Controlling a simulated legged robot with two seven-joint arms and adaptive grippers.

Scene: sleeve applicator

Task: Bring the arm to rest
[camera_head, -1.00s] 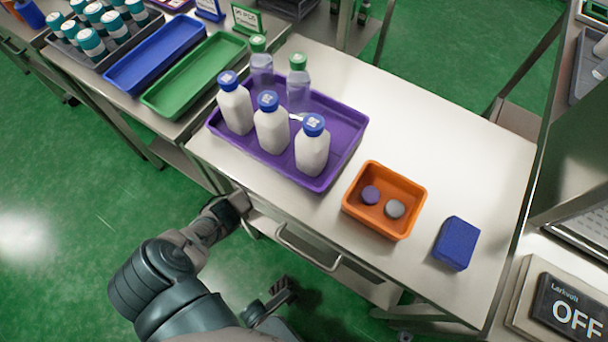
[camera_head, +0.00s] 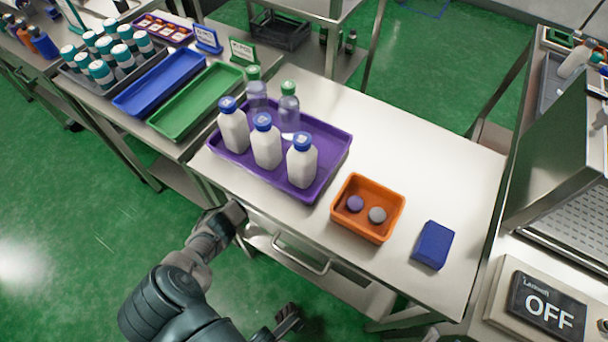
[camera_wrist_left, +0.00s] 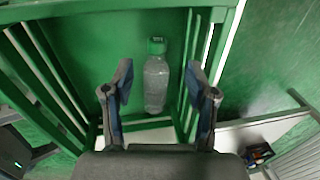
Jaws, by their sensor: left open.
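My left arm (camera_head: 165,308) comes in from the lower left of the head view. It is bent, and its far part (camera_head: 212,232) reaches up to the near left side of the steel table, below the top. I cannot make out the left gripper clearly there. In the left wrist view my left gripper (camera_wrist_left: 158,68) is open, its two fingers apart with nothing between them in its grasp. Beyond the fingers, a clear bottle with a green cap (camera_wrist_left: 156,82) lies inside a green slatted frame.
The steel table (camera_head: 400,130) carries a purple tray (camera_head: 325,165) of bottles, an orange bin (camera_head: 362,226) with two round pieces and a blue block (camera_head: 433,245). A drawer handle (camera_head: 300,262) is on its near side. Green floor (camera_head: 75,240) lies open at left.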

